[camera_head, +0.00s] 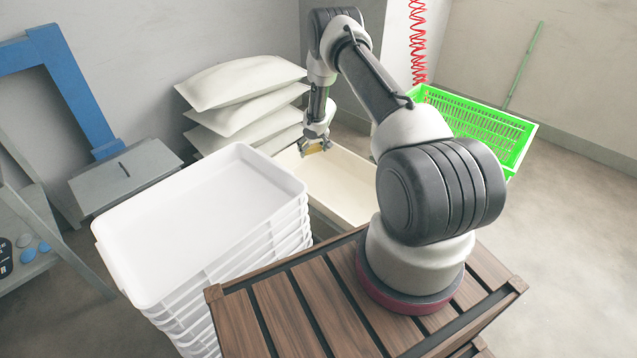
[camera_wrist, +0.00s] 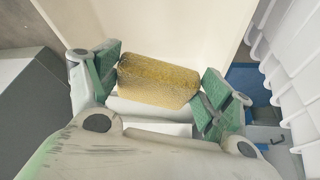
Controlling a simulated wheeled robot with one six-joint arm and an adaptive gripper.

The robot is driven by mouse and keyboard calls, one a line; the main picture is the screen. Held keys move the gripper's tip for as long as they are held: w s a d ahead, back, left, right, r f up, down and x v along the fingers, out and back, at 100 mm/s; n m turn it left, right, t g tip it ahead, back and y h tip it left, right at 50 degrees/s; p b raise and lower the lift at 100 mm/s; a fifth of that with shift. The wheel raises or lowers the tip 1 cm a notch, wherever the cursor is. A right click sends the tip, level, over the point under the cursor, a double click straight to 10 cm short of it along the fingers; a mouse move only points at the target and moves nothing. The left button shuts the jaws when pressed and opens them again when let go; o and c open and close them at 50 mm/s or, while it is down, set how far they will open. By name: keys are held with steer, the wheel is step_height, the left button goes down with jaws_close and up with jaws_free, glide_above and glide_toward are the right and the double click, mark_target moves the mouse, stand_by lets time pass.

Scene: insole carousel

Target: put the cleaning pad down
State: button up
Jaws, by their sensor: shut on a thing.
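The cleaning pad (camera_wrist: 158,81) is a yellow-brown, rough block in the wrist view. My gripper (camera_wrist: 160,84) is shut on it, with a green-padded finger at each end. In the head view the pad (camera_head: 316,148) shows small under my gripper (camera_head: 318,143). They are over the cream open box (camera_head: 345,185) behind the white trays. The box's pale surface (camera_wrist: 190,25) lies behind the pad in the wrist view. I cannot tell how far the pad is above the box floor.
A tall stack of white trays (camera_head: 205,215) stands left of the box. White sacks (camera_head: 240,82) are piled behind it. A bright green crate (camera_head: 480,130) is at the right. A grey box (camera_head: 125,175) and a blue frame (camera_head: 75,85) are at the left.

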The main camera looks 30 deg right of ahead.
glide_above(321, 183)
steer(key=s, duration=0.1)
step_height(321, 183, down, 8)
steer(key=f, duration=0.6)
steer(key=shift+s+f, duration=0.2)
steer(key=shift+s, duration=0.15)
steer(key=shift+f, duration=2.3)
steer(key=shift+f, duration=0.2)
steer(key=o, duration=1)
steer(key=shift+c, duration=0.2)
steer(key=shift+r, duration=0.15)
